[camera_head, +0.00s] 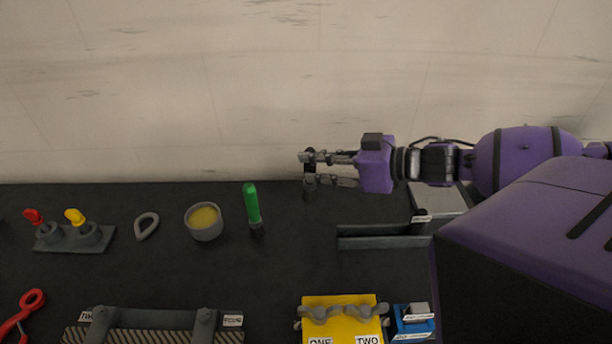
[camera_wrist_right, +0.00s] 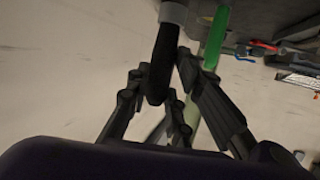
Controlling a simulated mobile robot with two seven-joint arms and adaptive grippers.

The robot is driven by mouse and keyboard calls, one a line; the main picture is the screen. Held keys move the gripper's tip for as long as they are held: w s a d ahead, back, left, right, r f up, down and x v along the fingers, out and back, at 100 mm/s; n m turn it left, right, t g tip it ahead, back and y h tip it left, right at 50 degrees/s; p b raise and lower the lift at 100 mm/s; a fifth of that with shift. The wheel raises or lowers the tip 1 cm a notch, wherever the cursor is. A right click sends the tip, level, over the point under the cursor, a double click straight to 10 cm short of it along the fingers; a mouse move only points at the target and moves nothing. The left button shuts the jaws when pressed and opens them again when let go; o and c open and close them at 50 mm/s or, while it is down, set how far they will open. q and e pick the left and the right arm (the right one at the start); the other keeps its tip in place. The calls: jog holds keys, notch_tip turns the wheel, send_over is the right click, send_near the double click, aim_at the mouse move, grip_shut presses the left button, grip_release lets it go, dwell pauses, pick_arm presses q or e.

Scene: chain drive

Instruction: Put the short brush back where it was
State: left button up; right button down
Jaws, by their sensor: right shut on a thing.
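My right gripper (camera_head: 310,169) is over the back edge of the dark table, shut on a short dark tool. This looks like the short brush; its black handle (camera_wrist_right: 162,60) and grey collar (camera_wrist_right: 173,12) show between the fingers in the right wrist view. In the head view the fingers hide much of it, and its grey lower end (camera_head: 310,188) shows just below them. I cannot tell if that end touches the table. A green-handled tool (camera_head: 252,204) with a dark end is to the left, apart from the gripper. My left gripper is not in view.
A grey cup (camera_head: 204,232) with yellow contents, a grey ring (camera_head: 146,226) and a stand (camera_head: 103,240) with red and yellow knobs are at left. A grey channel (camera_head: 380,243) lies right. A yellow block (camera_head: 342,301) and blue block (camera_head: 414,332) are in front. The table's middle is clear.

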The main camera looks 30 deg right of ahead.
aim_at(315, 167)
jog(key=f, duration=0.1)
jog(key=w+f, duration=0.1)
jog(key=w+f+b, duration=0.1)
jog(key=shift+d+f, duration=0.1)
jog(key=shift+d, duration=0.2)
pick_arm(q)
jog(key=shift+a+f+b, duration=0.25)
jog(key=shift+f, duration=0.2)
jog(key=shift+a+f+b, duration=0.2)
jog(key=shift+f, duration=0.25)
pick_arm(e)
jog(key=f, duration=0.2)
jog(key=w+f, duration=0.1)
jog(key=shift+w+d+f, duration=0.1)
jog(key=shift+d+f, duration=0.05)
jog(key=shift+f, duration=0.2)
jog(key=shift+f, duration=0.2)
jog(key=c, duration=1.6)
grip_release()
jog(key=shift+o, duration=0.2)
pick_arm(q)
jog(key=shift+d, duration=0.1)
